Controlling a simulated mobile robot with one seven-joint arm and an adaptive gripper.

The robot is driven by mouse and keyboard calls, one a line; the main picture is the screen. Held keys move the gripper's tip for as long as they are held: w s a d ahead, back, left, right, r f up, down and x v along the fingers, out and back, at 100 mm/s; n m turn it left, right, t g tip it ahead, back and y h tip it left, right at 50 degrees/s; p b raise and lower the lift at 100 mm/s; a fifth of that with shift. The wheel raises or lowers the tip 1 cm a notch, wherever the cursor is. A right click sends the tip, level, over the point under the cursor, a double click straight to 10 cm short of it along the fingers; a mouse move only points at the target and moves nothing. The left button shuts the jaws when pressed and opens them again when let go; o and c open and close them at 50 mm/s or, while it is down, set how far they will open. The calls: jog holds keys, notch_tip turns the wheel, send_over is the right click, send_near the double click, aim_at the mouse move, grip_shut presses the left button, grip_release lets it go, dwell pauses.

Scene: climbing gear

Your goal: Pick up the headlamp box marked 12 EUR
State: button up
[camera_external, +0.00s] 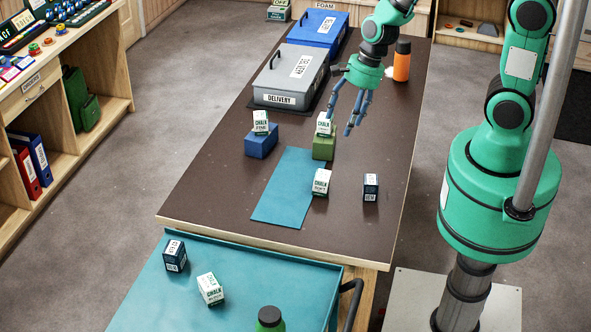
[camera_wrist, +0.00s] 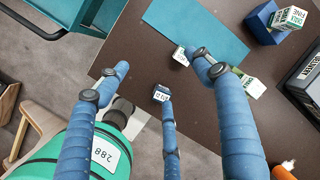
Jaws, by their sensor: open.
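Two small dark navy boxes look like headlamp boxes; their prices are too small to read. One navy box (camera_external: 371,187) stands on the brown table, right of the blue mat; it also shows in the wrist view (camera_wrist: 161,93) between my fingers' outlines. The other navy box (camera_external: 174,255) stands on the teal cart at the front left. My gripper (camera_external: 343,122) is open and empty above the table's right side, farther back than the table's navy box. Its blue fingers (camera_wrist: 163,75) are spread in the wrist view, touching no box that I can see.
White chalk boxes stand on a blue block (camera_external: 261,144), on a green block (camera_external: 323,149), beside the mat (camera_external: 288,190) and on the cart (camera_external: 130,300). A grey delivery case (camera_external: 275,85), a blue case (camera_external: 310,32) and an orange bottle (camera_external: 402,62) stand farther back.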

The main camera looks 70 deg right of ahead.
jog(key=s+d+f+m+g+p, duration=0.1)
jog(key=s+d+f+m+p, duration=0.25)
jog(key=f+m, duration=0.4)
jog(key=m+g+h+p, duration=0.2)
jog(key=m+p, duration=0.1)
jog(key=m, duration=0.3)
send_over(372, 180)
notch_tip(372, 180, down, 7)
jog(key=shift+s+f, duration=0.15)
jog(key=shift+s, duration=0.05)
jog(key=shift+f+b, duration=0.1)
jog(key=shift+b, duration=0.25)
notch_tip(372, 180, down, 7)
jog(key=b, duration=0.4)
jog(key=shift+b, duration=0.35)
jog(key=shift+f+b, duration=0.45)
jog(key=shift+f, duration=0.25)
jog(key=shift+w+d+f+b, duration=0.1)
jog(key=shift+f+b, duration=0.6)
jog(key=shift+f, duration=0.6)
jog(key=shift+w+f+b, duration=0.1)
jog(key=shift+f+b, duration=0.55)
jog(key=shift+f, duration=0.65)
